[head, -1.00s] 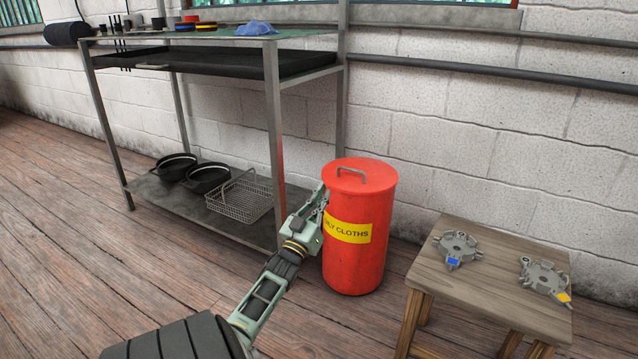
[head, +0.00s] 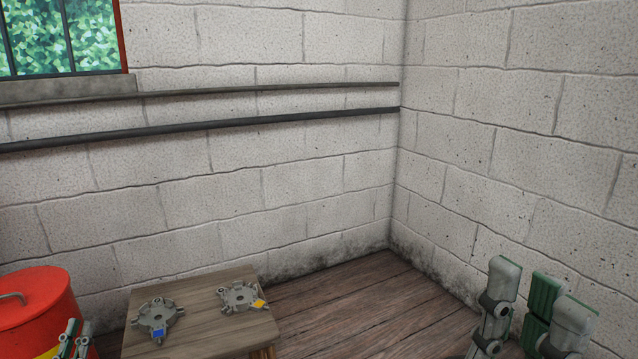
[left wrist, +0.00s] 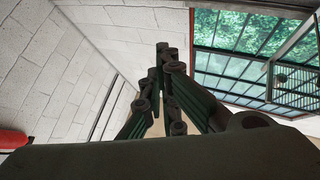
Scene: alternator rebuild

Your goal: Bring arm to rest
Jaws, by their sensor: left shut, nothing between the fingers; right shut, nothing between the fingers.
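My left gripper (head: 74,338) shows at the lower left of the head view, in front of the red bin (head: 38,300). Its fingers are together and hold nothing. The left wrist view also shows these shut fingers (left wrist: 164,55), with wall and window beyond. My right gripper (head: 540,298) stands at the lower right of the head view, close to the camera and pointing up. It is shut, with nothing seen in it. The rest of both arms is cut off by the frame.
A wooden stool (head: 200,290) carries a grey housing with a blue tag (head: 157,315) and another with a yellow tag (head: 241,297). Block walls meet in a corner behind. Bare floor (head: 350,300) lies between the stool and my right gripper.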

